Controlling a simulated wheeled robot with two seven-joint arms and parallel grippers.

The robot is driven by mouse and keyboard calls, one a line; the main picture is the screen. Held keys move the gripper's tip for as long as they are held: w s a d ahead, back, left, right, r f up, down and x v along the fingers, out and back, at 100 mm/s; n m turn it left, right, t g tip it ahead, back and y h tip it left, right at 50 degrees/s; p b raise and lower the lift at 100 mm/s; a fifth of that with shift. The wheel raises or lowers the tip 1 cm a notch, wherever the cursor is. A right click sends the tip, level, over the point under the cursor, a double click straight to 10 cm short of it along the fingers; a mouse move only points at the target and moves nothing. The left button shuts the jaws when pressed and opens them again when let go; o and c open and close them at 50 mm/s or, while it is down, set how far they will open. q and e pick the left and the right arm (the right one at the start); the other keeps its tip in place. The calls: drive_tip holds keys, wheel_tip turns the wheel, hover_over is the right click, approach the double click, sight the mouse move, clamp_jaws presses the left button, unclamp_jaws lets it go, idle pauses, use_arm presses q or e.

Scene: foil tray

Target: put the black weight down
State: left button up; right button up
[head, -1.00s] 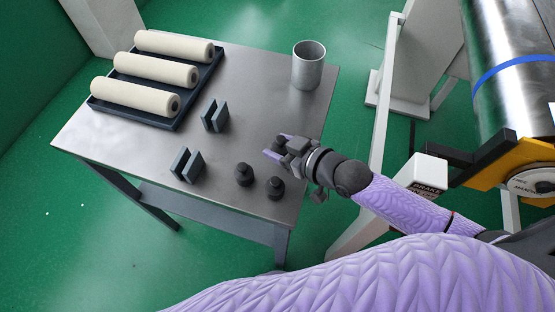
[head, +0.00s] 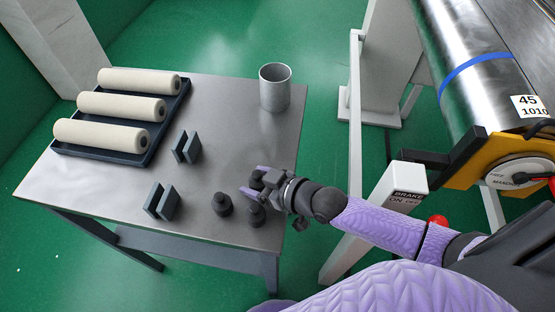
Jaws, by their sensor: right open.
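My right gripper (head: 258,190) is low over the near right part of the steel table (head: 218,98), with its fingers open. A black weight (head: 257,177) shows between or just behind the fingers. The fingers partly hide it, and I cannot tell whether its base rests on the table. Two more black knobbed weights stand upright in front of the gripper: one to the left (head: 222,205) and one just below the fingers (head: 256,215). My left gripper is not in view.
A dark tray (head: 168,120) with three cream rolls lies at the back left. Two dark slotted blocks (head: 187,147) (head: 162,202) stand mid-table. A metal cup (head: 275,88) stands at the back right. A white brake post (head: 398,185) and a roller machine (head: 470,75) stand to the right.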

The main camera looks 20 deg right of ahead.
drive_tip(key=shift+s+d+r, duration=0.15)
drive_tip(key=shift+s+r, duration=0.05)
drive_tip(key=shift+r, duration=0.1)
drive_tip(key=p+v, duration=0.4)
drive_tip(key=v, duration=0.7)
drive_tip(key=shift+s, duration=0.2)
drive_tip(key=shift+d, duration=0.1)
